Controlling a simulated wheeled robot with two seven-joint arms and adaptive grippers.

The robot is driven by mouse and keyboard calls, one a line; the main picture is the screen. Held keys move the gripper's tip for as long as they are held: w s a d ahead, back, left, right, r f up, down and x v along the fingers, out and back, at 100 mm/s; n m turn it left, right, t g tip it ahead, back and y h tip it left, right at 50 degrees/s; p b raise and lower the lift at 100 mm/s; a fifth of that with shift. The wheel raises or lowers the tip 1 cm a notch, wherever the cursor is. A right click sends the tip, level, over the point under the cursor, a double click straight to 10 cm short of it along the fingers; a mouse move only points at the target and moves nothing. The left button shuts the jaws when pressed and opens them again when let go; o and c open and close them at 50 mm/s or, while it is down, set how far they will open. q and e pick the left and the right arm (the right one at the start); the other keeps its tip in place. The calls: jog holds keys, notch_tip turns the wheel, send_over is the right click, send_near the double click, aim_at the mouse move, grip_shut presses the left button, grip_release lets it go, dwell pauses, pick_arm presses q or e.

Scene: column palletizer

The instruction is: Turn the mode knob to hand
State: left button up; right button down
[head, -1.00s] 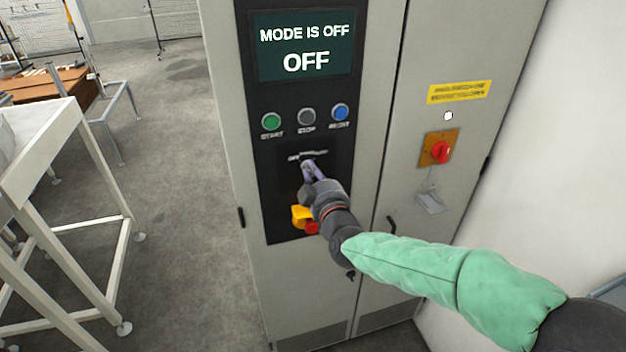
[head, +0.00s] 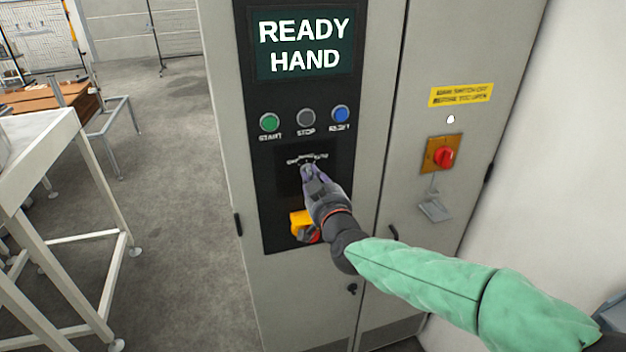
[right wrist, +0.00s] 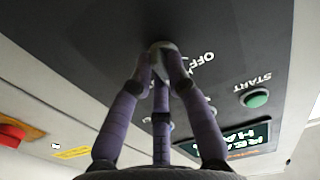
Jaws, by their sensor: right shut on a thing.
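The mode knob (right wrist: 162,46) is on the dark control panel (head: 265,200) of the grey cabinet, below the button row. My right gripper (head: 308,170) is at the knob, its purple fingers closed around it. In the right wrist view the fingertips (right wrist: 160,58) meet on the knob, which they partly hide; the OFF label shows beside it. The display (head: 303,45) above reads READY HAND. My left gripper is not in view.
Green start (head: 270,122), grey stop (head: 306,117) and blue reset (head: 340,114) buttons sit above the knob. A yellow-backed red emergency stop (head: 301,224) is just below. A red switch (head: 444,157) is on the right door. A white frame table (head: 60,150) stands left.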

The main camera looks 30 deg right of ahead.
dwell(0.3)
jog(key=c, duration=1.2)
grip_release()
jog(key=v, duration=1.2)
jog(key=shift+f, duration=0.2)
